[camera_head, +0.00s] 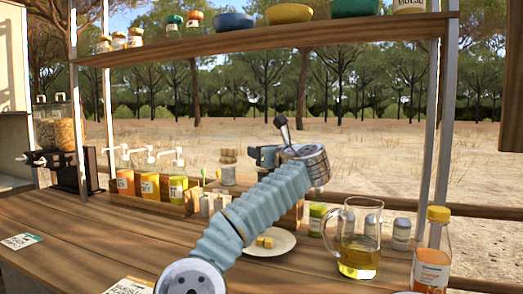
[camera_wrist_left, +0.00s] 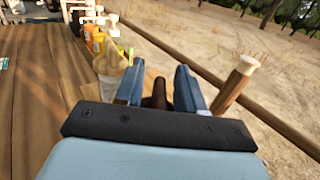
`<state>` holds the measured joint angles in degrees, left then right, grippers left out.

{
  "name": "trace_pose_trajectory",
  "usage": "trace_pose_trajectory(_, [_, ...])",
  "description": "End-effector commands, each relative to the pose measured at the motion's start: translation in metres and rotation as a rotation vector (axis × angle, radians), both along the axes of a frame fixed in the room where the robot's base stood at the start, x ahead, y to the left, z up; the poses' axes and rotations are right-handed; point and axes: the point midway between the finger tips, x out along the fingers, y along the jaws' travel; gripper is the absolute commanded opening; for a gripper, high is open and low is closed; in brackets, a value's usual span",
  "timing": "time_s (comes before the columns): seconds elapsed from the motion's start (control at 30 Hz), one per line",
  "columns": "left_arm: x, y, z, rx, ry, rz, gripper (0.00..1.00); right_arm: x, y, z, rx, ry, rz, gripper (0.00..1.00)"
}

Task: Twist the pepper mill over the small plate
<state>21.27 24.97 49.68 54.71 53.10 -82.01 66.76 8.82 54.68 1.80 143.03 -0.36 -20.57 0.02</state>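The small plate (camera_head: 284,247) lies on the wooden counter in the head view, partly behind my left arm, with small yellow cubes (camera_head: 264,241) on it. My left gripper (camera_head: 265,156) is above and beyond the plate, mostly hidden behind my own wrist. In the left wrist view its two blue fingers (camera_wrist_left: 158,84) stand apart, with a dark brown thing (camera_wrist_left: 156,98), possibly the pepper mill, between them. I cannot tell whether they touch it. The pepper mill is not clearly visible in the head view. My right gripper is in neither view.
Pump bottles (camera_head: 150,185) stand at the back left. A wooden post-like thing with a pale top (camera_wrist_left: 236,82) stands right of my left fingers. The counter's left front is mostly clear.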

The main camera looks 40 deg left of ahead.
Motion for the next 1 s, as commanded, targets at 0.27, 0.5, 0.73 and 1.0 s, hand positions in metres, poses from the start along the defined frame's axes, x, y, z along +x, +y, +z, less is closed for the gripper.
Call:
trace_pose_trajectory(0.27, [0.000,0.000,0.000,0.000,0.000,0.000,0.24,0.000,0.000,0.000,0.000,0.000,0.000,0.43])
trace_pose_trajectory(0.5, [0.000,0.000,0.000,0.000,0.000,0.000,0.00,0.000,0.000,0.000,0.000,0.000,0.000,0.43])
trace_pose_trajectory(0.73, [-0.001,0.000,-0.002,0.001,0.000,-0.015,0.00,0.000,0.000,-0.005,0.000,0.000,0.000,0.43])
trace_pose_trajectory(1.0, [0.001,-0.001,-0.006,0.000,-0.002,-0.137,0.00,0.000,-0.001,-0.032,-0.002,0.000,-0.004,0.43])
